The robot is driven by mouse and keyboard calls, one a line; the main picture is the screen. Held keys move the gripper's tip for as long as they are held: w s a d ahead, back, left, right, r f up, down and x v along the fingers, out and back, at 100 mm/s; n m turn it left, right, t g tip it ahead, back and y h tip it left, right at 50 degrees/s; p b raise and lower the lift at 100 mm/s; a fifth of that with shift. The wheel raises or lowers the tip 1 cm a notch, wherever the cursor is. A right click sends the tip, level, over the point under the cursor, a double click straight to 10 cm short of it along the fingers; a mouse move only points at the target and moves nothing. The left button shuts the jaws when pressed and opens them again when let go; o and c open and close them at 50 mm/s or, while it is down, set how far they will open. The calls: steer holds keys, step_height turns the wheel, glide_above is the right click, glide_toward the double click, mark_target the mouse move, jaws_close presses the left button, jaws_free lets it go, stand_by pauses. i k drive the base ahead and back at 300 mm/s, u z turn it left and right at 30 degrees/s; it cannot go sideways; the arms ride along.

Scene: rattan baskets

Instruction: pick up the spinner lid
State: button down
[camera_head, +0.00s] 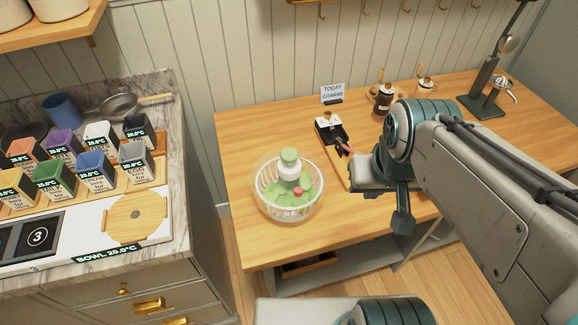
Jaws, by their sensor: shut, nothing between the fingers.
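The salad spinner (262,200) stands on the wooden table, left of my arm. It has a pale slatted basket, with green leaves and a red piece showing inside. The spinner lid (289,166) appears to be the see-through top with a white and green knob at its centre; its rim is hard to make out. My gripper (403,222) seems to be the dark end hanging below my wrist, near the table's front edge. It is shut and empty, to the right of the spinner and apart from it. My arm hides part of it.
A dark box (330,131) and a small sign (332,93) stand behind the spinner. Jars (383,99) and a dark stand (484,97) are farther right. Left is a counter with several coloured bins (56,176). The table's left front is clear.

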mark_target(273, 182)
steer(key=k, duration=1.25)
steer(key=u, duration=0.8)
steer(key=i, duration=1.3)
steer(key=z, duration=0.35)
